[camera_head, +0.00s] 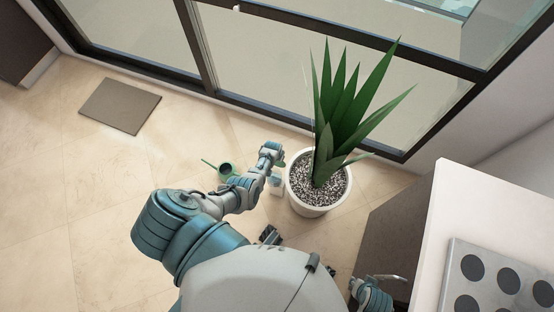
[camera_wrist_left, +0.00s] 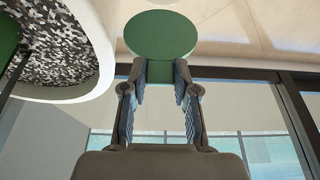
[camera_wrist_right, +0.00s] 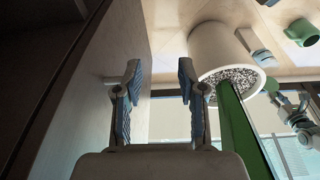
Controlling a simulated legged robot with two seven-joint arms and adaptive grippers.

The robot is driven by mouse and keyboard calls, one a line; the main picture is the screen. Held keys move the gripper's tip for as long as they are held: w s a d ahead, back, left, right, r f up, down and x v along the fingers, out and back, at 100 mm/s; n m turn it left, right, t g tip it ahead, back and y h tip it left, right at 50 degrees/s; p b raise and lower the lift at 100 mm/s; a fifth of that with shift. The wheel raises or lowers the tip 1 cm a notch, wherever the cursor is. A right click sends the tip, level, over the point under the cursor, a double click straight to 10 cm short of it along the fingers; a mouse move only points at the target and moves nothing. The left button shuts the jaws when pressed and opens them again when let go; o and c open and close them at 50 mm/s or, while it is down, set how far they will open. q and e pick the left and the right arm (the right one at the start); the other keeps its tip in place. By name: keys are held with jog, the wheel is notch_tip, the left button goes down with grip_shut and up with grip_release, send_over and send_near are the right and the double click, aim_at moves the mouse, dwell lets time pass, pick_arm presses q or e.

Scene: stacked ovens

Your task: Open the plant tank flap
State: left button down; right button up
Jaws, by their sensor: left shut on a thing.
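A small white tank (camera_head: 275,187) stands on the floor against the left side of the plant's white pot (camera_head: 309,209). It also shows beside the pot in the right wrist view (camera_wrist_right: 263,57). My left gripper (camera_head: 272,154) is above the tank. In the left wrist view its fingers (camera_wrist_left: 159,75) are shut on the narrow part of a green piece with a round disc (camera_wrist_left: 160,35), which looks like the flap. The flap's joint with the tank is hidden. My right gripper (camera_wrist_right: 158,82) is open and empty, beside the cabinet.
A green watering can (camera_head: 226,169) stands on the floor left of the tank. A tall green plant (camera_head: 345,110) rises from the pot. A white counter with a hob (camera_head: 500,275) is at the right. Windows close off the back; the floor at left is clear around a grey mat (camera_head: 121,106).

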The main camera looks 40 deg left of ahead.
pick_arm(q)
jog(key=shift+w+a+r, duration=0.15)
jog(key=shift+w, duration=0.65)
pick_arm(e)
jog(key=shift+v, duration=1)
pick_arm(q)
jog(key=c, duration=0.9)
grip_release()
jog(key=shift+s, duration=0.1)
pick_arm(e)
jog(key=shift+f, duration=0.1)
pick_arm(q)
jog(key=shift+s, duration=0.1)
jog(key=v, duration=1.1)
jog(key=shift+s+r, duration=0.15)
jog(key=shift+r, duration=0.2)
pick_arm(e)
jog(key=shift+s, duration=0.1)
